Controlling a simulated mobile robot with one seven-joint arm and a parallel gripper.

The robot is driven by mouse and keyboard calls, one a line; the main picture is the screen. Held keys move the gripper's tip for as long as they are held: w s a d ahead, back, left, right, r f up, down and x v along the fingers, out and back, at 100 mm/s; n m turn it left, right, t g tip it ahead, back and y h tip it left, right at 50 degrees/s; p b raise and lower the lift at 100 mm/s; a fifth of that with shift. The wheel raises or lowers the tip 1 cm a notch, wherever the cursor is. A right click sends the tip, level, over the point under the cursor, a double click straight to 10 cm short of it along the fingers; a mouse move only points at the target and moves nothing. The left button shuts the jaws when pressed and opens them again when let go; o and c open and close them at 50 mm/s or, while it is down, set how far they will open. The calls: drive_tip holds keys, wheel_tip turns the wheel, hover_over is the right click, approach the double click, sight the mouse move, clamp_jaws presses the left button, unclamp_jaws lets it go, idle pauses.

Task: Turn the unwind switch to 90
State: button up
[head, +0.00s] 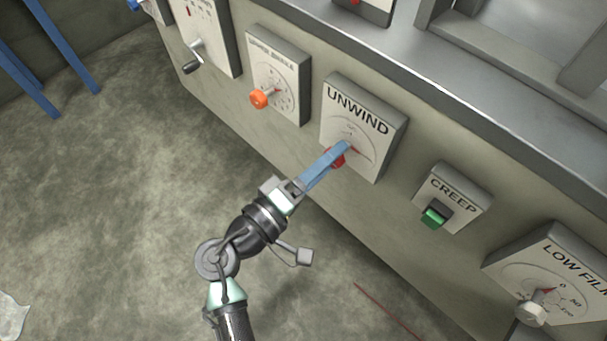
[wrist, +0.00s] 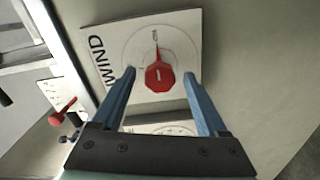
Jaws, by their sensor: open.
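The unwind switch is a red knob on a white panel (head: 375,118) labelled UNWIND. In the wrist view the red knob (wrist: 159,76) shows whole, with a thin red pointer toward a small mark at the top of its dial (wrist: 128,50). My gripper (wrist: 162,76) has its two blue fingers apart, one on each side of the knob, with gaps visible between fingers and knob. In the head view my gripper (head: 342,148) reaches the panel and its fingers partly cover the knob (head: 336,160). The dial's numbers are too small to read surely.
A panel with an orange knob (head: 259,99) is to the left. A CREEP panel with a green switch (head: 433,216) is to the right, and a LOW FILM panel (head: 550,275) is farther right. A grey metal ledge (head: 450,100) runs above. Open floor (head: 120,200) lies at left.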

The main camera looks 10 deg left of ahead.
drive_tip(key=p+v, duration=0.4)
drive_tip(key=v, duration=0.9)
